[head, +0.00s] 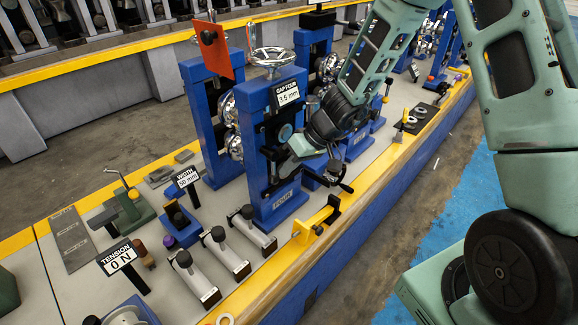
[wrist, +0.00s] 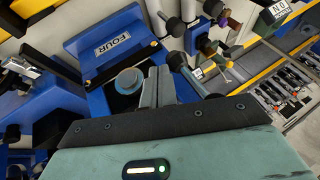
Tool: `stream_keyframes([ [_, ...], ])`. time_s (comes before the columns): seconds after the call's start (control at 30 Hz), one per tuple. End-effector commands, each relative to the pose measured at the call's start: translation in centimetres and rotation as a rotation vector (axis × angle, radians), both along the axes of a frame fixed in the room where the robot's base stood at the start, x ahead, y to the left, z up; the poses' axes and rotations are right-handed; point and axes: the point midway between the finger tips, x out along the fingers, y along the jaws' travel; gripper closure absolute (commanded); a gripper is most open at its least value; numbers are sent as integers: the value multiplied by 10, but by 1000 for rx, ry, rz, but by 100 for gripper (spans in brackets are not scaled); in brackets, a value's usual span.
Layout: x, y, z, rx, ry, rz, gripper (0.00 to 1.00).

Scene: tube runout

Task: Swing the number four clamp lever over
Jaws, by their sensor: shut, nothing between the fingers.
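The blue stand marked FOUR (head: 286,196) stands at the middle of the bench under a "GAP FOUR 3.5 mm" sign (head: 287,93). Its FOUR plate (wrist: 112,47) shows at the upper left in the wrist view. A round grey-blue knob (wrist: 128,81) sits on its face, just left of my fingers. My gripper (wrist: 158,80) is shut and empty, in front of the stand. A dark rod-like handle (wrist: 190,75) lies close right of the fingertips, likely the clamp lever; I cannot tell whether they touch. In the head view my wrist partly hides this area.
A black crank handle (head: 341,178) juts out low right of the stand. A yellow bracket (head: 318,222) stands on the bench's front edge. Several grey cylinder blocks (head: 222,250) and a tension sign (head: 118,258) occupy the near bench. An orange flag plate (head: 212,50) rises behind.

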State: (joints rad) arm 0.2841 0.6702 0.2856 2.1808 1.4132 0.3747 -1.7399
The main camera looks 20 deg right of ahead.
Motion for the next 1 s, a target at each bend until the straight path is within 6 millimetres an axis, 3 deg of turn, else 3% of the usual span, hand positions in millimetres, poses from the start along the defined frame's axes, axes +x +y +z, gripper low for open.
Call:
stream_keyframes([
  [0.67,-1,0,-5,79,33,0,100],
  [1.0,-2,3,-15,238,101,-2,100],
])
